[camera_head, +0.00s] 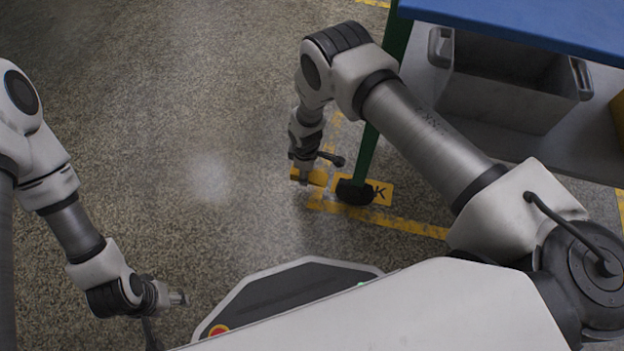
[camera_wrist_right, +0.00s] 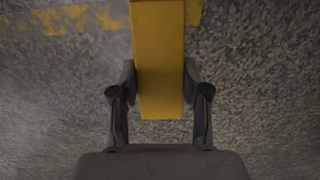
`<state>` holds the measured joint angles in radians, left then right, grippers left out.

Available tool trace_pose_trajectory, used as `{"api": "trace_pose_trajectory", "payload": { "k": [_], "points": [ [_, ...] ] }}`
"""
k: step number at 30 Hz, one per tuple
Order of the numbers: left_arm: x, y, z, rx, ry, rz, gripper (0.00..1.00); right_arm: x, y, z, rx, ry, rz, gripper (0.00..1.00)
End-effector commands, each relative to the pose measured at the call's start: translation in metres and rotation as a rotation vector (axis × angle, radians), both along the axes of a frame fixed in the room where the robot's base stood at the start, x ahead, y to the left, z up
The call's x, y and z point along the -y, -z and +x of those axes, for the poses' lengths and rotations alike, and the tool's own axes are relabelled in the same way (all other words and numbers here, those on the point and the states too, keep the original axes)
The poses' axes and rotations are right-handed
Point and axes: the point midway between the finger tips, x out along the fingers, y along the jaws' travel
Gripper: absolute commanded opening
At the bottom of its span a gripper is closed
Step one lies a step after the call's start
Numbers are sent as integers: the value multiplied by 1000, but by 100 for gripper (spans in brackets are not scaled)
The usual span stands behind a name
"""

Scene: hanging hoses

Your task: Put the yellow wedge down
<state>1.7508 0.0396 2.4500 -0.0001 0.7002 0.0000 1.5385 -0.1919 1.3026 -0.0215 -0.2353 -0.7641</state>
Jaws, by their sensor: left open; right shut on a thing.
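The yellow wedge (camera_head: 318,178) is at my right gripper (camera_head: 299,178), low over the speckled floor near the green table leg. In the right wrist view the yellow wedge (camera_wrist_right: 158,50) runs up from between the two fingers of my right gripper (camera_wrist_right: 160,88) and past the top edge. The fingers press on its two sides. I cannot tell whether its underside touches the floor. My left gripper (camera_head: 179,298) is open and empty at the lower left, far from the wedge.
A green leg (camera_head: 384,112) with a black foot (camera_head: 355,192) stands close right of the wedge. A yellow floor label (camera_head: 379,190) lies partly behind that foot. Worn yellow tape (camera_head: 415,228) marks the floor. A grey bin (camera_head: 505,98) sits under the blue tabletop (camera_head: 540,22). Floor to the left is clear.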

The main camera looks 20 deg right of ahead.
Motion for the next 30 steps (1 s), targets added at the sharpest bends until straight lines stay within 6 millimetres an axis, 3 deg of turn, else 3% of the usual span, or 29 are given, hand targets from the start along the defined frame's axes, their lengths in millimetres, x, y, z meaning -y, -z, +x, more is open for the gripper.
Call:
{"api": "trace_pose_trajectory", "payload": {
  "k": [1, 3, 12, 24, 25, 26, 30],
  "points": [
    [0, 15, -1, -1, -1, 0, 59, 0, 21, -1, -1, 0, 0, 8],
    [0, 26, -1, -1, -2, 0, 59, 0, 38, -1, -1, 1, 1, 8],
    [-1, 55, 1, 4, -8, 1, 59, 0, 86, 0, -1, 1, 1, 8],
    [-1, 57, 2, 5, -9, 1, 59, 0, 91, 0, -1, 1, -1, 8],
    [-1, 56, 2, 5, -9, 1, 59, 0, 89, 0, -1, 1, -1, 57],
    [-1, 55, 2, 5, -9, 1, 59, 0, 89, 0, -1, 1, -1, 67],
    [-1, 55, 2, 5, -9, 1, 59, 0, 89, 0, -1, 1, -1, 71]
  ]
}}
